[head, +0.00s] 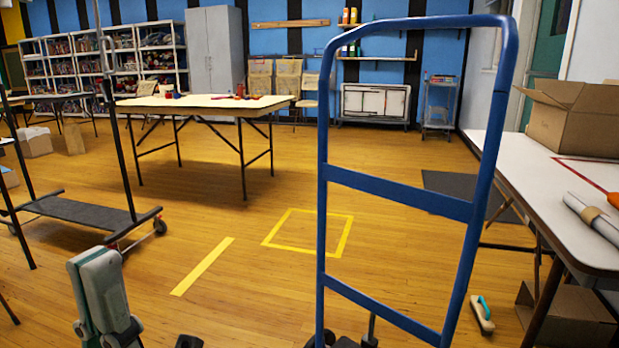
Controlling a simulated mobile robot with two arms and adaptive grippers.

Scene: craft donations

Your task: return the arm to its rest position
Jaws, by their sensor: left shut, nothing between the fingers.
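My left arm shows at the bottom left edge as a grey-green link standing up from the frame's lower border. Only a small dark part of my left gripper (188,341) shows at the bottom edge, to the right of that link. It is shut and empty, and most of it is cut off by the frame. It is above or near the wooden floor and touches nothing that I can see. My right arm and gripper are not in view.
A blue hand truck (398,192) stands close in front, right of centre. A white table (560,210) with a cardboard box (575,118) is at the right. A wheeled rack (85,212) stands left. Yellow tape (275,243) marks open floor. A brush (482,314) lies on the floor.

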